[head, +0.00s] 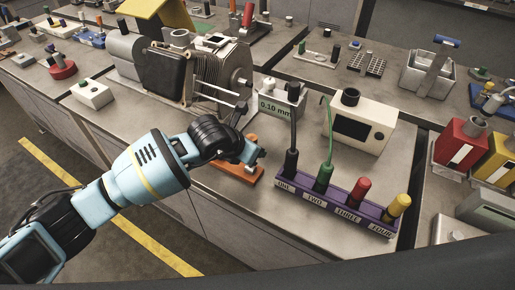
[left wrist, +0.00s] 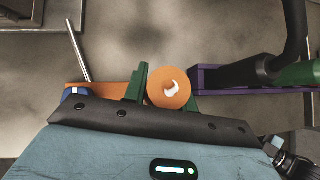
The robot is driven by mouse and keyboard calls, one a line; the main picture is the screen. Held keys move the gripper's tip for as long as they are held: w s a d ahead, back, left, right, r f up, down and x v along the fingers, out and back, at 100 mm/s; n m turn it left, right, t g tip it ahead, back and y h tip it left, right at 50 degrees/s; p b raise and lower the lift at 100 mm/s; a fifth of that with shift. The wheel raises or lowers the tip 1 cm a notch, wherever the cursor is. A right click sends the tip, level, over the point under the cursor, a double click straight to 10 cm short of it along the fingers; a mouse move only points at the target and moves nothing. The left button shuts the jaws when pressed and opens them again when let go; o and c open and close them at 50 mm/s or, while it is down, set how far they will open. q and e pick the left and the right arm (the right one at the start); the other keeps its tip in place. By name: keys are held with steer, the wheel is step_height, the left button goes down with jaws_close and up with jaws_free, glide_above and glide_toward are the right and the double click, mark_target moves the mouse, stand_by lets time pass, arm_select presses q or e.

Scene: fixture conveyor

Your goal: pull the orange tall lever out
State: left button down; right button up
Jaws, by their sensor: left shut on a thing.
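The orange tall lever (left wrist: 160,95) shows end-on in the left wrist view as a round orange top with a pale mark. It sits between the two green fingers of my left gripper (left wrist: 167,84), which is shut on it. In the head view my left gripper (head: 250,152) is over an orange base (head: 246,176) on the bench; its wrist and fingers hide the lever there. A thin metal rod (left wrist: 80,52) with a blue and white foot stands at the left end of the orange base. My right gripper is not in view.
A purple block (head: 338,207) with black, green, red and yellow plugs stands close to the right. Behind are a grey motor-like machine (head: 172,72), a box marked 0.10 mm (head: 278,106) and a cream box (head: 355,122). Bare bench lies in front of the orange base.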

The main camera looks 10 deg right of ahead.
arm_select(q)
steer(key=shift+s+a+r+t+h, duration=0.1)
steer(key=shift+s+a+t+h, duration=0.15)
steer(key=shift+s+t+h, duration=0.2)
steer(key=shift+s+a+t+h, duration=0.25)
steer(key=shift+t+h, duration=0.2)
steer(key=shift+t, duration=0.1)
steer(key=shift+s, duration=0.1)
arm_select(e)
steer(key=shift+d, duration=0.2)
arm_select(q)
steer(key=shift+a, duration=0.1)
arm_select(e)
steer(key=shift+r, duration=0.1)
